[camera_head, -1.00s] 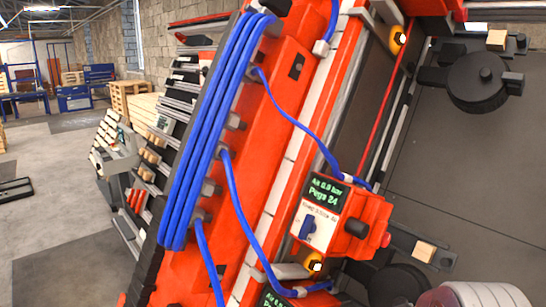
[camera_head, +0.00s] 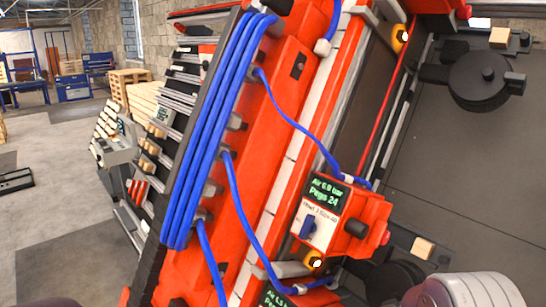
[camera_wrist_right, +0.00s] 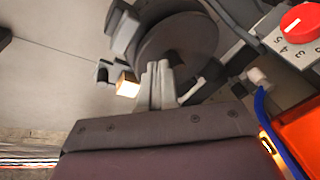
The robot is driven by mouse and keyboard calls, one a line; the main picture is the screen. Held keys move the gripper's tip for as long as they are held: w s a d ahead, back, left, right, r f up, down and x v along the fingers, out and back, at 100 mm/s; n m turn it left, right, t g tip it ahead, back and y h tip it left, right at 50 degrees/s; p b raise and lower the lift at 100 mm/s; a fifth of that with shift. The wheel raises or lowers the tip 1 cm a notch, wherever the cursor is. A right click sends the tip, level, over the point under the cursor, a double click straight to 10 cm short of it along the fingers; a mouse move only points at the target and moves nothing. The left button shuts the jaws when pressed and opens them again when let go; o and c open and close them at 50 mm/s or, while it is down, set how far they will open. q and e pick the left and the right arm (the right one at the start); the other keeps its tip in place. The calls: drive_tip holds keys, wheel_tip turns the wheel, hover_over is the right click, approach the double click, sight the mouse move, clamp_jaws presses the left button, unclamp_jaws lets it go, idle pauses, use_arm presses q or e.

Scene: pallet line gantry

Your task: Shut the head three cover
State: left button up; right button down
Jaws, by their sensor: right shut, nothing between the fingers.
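A red head box (camera_head: 368,222) with a display reading "Air 6.0 bar, Pegs 24" sits on the tilted red gantry beam (camera_head: 265,165). Its white label (camera_head: 318,222) has a dark blue switch, and its small print is too blurred to read surely. A second, similar display (camera_head: 275,298) is cut off at the bottom edge. I cannot tell which part is the head three cover. In the right wrist view my right gripper (camera_wrist_right: 160,78) is shut and empty, its fingers in front of a dark round drum (camera_wrist_right: 178,45). My left gripper is not in view.
Blue hoses (camera_head: 212,135) run along the beam and loop to the head box. A dark drum (camera_head: 480,80) and a wooden block (camera_head: 423,248) stand over the grey surface at right. A red knob (camera_wrist_right: 303,22) on a numbered plate shows at the wrist view's upper right.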

drive_tip(key=s+a+r+p, duration=0.2)
drive_tip(key=s+a+p, duration=0.1)
drive_tip(key=shift+a+r, duration=0.25)
idle(0.4)
drive_tip(key=s+a+f+m+g+y+b, duration=0.1)
drive_tip(key=s+a+f+g+y+b, duration=0.55)
drive_tip(key=s+a+f, duration=0.45)
drive_tip(key=s+d+f+g+b, duration=0.3)
drive_tip(key=s+f+b, duration=0.3)
drive_tip(key=b, duration=0.4)
drive_tip(key=shift+s+b, duration=0.35)
drive_tip(key=shift+s, duration=0.2)
